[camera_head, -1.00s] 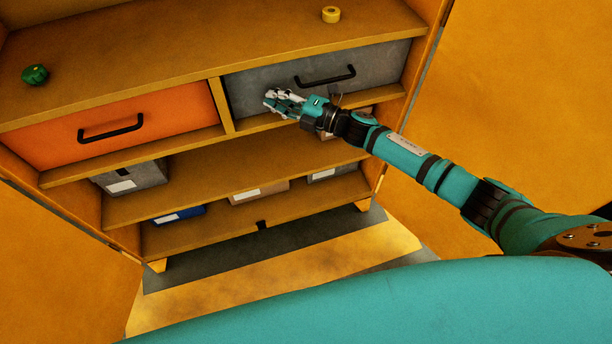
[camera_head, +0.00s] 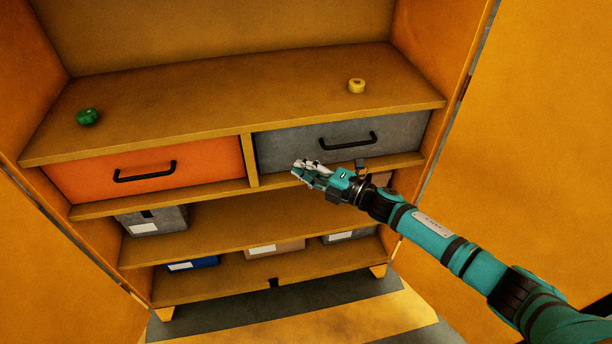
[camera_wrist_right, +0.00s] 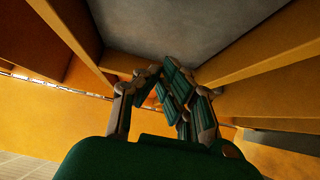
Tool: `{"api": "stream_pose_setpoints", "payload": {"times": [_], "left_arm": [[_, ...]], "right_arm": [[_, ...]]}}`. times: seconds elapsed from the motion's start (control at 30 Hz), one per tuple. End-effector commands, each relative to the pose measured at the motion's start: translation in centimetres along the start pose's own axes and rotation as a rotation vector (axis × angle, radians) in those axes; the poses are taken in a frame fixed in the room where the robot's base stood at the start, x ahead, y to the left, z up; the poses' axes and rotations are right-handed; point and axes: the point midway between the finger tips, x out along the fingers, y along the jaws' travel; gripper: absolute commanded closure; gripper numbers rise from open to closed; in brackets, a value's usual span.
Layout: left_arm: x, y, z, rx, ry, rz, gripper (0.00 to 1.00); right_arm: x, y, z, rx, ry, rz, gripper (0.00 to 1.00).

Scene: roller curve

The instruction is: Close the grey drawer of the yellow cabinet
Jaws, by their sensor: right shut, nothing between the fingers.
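The yellow cabinet (camera_head: 240,97) stands open in front of me. The grey drawer (camera_head: 285,150) with a black handle (camera_head: 347,141) sits in its right bay, its front about level with the orange drawer beside it. My right gripper (camera_head: 302,168) is shut and empty, at the lower left of the grey drawer's front. The head view does not show clearly whether it touches. In the right wrist view the fingers (camera_wrist_right: 170,80) are drawn together below a grey panel (camera_wrist_right: 190,28), which looks like the drawer front. My left gripper is not in view.
The orange drawer (camera_head: 205,165) fills the left bay. A green item (camera_head: 87,117) and a yellow round item (camera_head: 357,86) lie on the top shelf. Grey, blue and brown bins stand on the lower shelves. The open right door (camera_head: 535,140) is beside my right arm.

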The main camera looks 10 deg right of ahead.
Motion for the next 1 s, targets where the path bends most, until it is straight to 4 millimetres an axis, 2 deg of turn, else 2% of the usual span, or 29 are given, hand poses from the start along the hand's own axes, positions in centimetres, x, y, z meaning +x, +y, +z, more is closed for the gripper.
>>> {"api": "stream_pose_setpoints", "payload": {"times": [0.1,0.23,0.33,0.5,0.63,0.83,0.93,1.0], "left_arm": [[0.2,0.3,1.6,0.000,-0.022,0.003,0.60],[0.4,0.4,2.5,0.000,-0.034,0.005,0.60],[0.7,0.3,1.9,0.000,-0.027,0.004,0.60],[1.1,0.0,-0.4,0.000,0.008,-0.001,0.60],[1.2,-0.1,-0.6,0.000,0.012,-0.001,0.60],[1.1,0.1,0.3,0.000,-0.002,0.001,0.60],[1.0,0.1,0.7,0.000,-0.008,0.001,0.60],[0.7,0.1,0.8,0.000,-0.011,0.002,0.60]], "right_arm": [[-2.2,-0.2,0.0,-0.001,0.000,-0.003,1.00],[-4.5,-0.3,-0.1,0.000,0.000,-0.004,1.00],[-6.3,-0.4,0.0,0.000,0.000,-0.005,1.00],[-8.8,-0.3,-0.1,0.002,0.002,-0.004,1.00],[-9.8,-0.2,-0.1,0.001,0.002,-0.003,1.00],[-10.1,-0.4,0.0,0.009,-0.004,-0.005,1.00],[-10.4,-2.3,1.0,0.074,-0.061,-0.025,1.00],[-11.0,-5.2,2.2,0.171,-0.143,-0.055,1.00]]}}
